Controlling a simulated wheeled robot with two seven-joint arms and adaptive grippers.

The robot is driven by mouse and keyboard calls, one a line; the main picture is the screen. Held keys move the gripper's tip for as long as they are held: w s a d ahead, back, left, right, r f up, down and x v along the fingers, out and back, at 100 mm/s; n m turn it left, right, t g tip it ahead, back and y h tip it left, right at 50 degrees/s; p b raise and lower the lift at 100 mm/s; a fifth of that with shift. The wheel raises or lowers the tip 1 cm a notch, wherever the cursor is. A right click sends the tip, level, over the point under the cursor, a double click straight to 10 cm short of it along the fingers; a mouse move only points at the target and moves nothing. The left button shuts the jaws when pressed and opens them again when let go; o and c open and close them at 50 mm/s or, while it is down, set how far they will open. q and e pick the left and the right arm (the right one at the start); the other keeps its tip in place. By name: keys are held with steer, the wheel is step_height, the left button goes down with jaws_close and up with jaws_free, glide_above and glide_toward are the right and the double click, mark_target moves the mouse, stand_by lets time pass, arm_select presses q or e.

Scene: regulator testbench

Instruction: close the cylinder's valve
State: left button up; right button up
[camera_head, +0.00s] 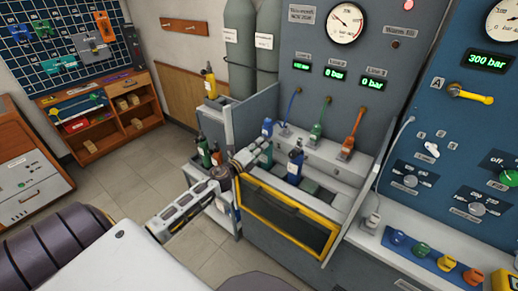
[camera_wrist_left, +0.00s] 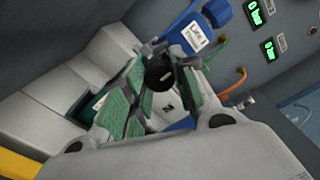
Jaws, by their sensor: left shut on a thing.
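My left gripper (camera_head: 262,149) reaches over the yellow-edged bay from the left. In the left wrist view, its green-padded fingers (camera_wrist_left: 160,90) are shut around a round black valve knob (camera_wrist_left: 160,72). The fingers hide part of the knob and what lies under it. My right gripper is not in view.
A second blue cylinder (camera_head: 295,165) stands right of the gripper. Blue, green and orange hoses (camera_head: 317,132) rise behind. The yellow-framed front panel (camera_head: 285,220) is a close edge. Gauges and displays fill the back wall.

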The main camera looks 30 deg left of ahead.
arm_select(q)
steer(key=shift+f, duration=0.1)
stand_by(0.3)
steer(key=o, duration=1)
steer(key=shift+o, duration=0.2)
steer(key=shift+s, duration=0.15)
steer(key=s+a, duration=0.1)
steer(key=s, duration=1)
steer(key=shift+s, duration=0.3)
stand_by(0.5)
